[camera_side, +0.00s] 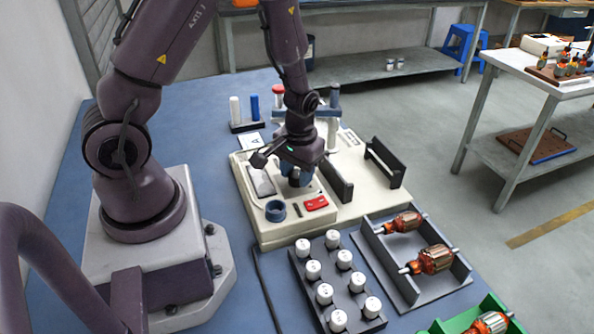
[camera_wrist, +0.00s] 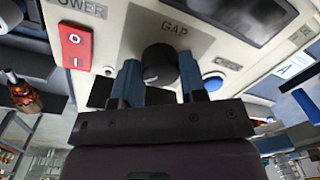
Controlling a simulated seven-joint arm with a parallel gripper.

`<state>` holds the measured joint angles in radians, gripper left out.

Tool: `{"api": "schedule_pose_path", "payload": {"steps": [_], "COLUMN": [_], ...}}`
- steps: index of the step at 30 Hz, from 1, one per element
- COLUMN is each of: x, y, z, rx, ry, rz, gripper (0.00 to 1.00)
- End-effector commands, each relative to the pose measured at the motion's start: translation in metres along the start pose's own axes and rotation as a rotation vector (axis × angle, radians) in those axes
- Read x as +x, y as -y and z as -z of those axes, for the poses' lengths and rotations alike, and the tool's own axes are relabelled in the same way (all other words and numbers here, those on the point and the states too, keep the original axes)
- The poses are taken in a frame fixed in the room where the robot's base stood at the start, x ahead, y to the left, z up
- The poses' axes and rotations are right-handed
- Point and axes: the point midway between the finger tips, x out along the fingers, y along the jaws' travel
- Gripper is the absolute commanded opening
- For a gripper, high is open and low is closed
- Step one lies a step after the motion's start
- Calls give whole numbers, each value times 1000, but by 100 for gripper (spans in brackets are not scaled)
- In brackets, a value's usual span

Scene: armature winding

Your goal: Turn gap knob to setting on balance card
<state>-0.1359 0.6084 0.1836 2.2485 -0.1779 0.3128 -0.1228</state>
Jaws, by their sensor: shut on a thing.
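The gap knob (camera_wrist: 161,64) is a round black knob with a pale pointer mark, under the label GAP on the cream machine panel. My gripper (camera_wrist: 160,68) has its two blue fingers on either side of the knob, shut on it. In the side view my gripper (camera_side: 296,180) points down at the cream machine (camera_side: 262,232) and hides the knob. A white card with a letter A (camera_side: 250,141) lies behind the machine, and a card with an A also shows at the right of the wrist view (camera_wrist: 293,66). I cannot read a setting on it.
A red power switch (camera_wrist: 76,48) and a blue button (camera_wrist: 212,81) flank the knob. A dark display (camera_wrist: 245,14) lies above it. A tray of white-capped pieces (camera_side: 322,272) and a grey rack with copper armatures (camera_side: 376,262) stand in front of the machine.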

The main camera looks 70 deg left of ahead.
Motion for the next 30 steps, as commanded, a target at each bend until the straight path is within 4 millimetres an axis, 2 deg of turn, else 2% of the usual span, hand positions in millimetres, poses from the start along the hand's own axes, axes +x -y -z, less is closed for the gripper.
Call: {"api": "schedule_pose_path", "payload": {"steps": [12, 13, 16, 25, 30], "x": [-1, -1, 0, -1, -18], "y": [1, 1, 1, 0, -1], "z": [1, 1, 1, 0, 1], "rx": [9, 9, 9, 8, 9], "ry": [-3, -3, -3, -2, -5], "rz": [1, 1, 1, 0, -1], "gripper": [15, 41, 64, 64, 64]}}
